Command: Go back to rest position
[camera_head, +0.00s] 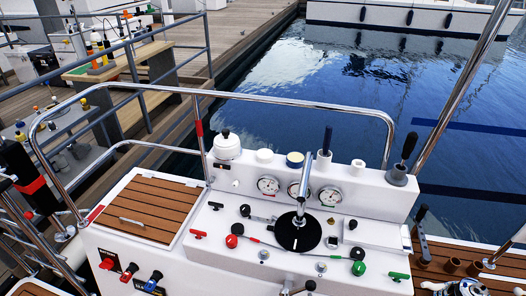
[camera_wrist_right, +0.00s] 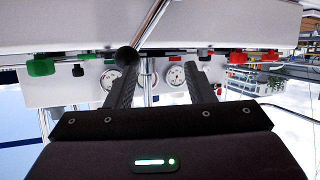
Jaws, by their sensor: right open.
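My right gripper (camera_wrist_right: 160,88) shows in the right wrist view, which is upside down. Its two black fingers are apart, and I see nothing clamped between them. A chrome rod with a black round end (camera_wrist_right: 127,59) shows near the left fingertip; I cannot tell whether they touch. The console gauges (camera_wrist_right: 174,76) show beyond the fingers. In the head view, neither gripper can be made out. The white console (camera_head: 360,190) fills the middle, with a chrome lever (camera_head: 303,195) standing on a black disc (camera_head: 298,234).
Red (camera_head: 231,241) and green (camera_head: 359,268) knobs stand out from the console. A chrome rail (camera_head: 290,101) arches over it. A black-handled lever (camera_head: 404,156) stands at its right end. A wooden hatch (camera_head: 150,205) lies left. Water (camera_head: 340,70) and a dock (camera_head: 250,20) lie beyond.

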